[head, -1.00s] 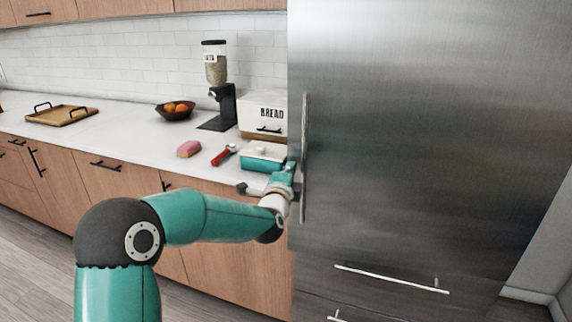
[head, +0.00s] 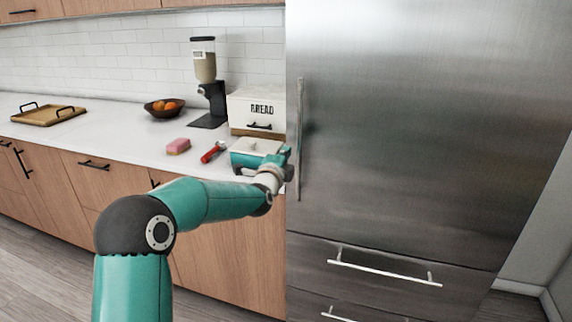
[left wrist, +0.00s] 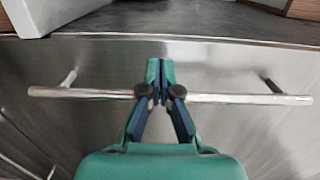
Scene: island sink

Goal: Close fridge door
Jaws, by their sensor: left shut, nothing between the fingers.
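The tall stainless fridge door (head: 420,120) fills the right of the head view. Its lower left corner lines up closely with the drawers below, and I see no wide gap. Its long vertical handle (head: 301,135) is near the left edge. My left gripper (head: 285,160) is at that left edge, beside the handle. In the left wrist view the left gripper (left wrist: 160,80) is shut and empty, its fingers over the middle of the handle (left wrist: 230,98). I cannot tell whether they touch the door. My right gripper is not in view.
Fridge drawers with a bar handle (head: 385,271) are below the door.

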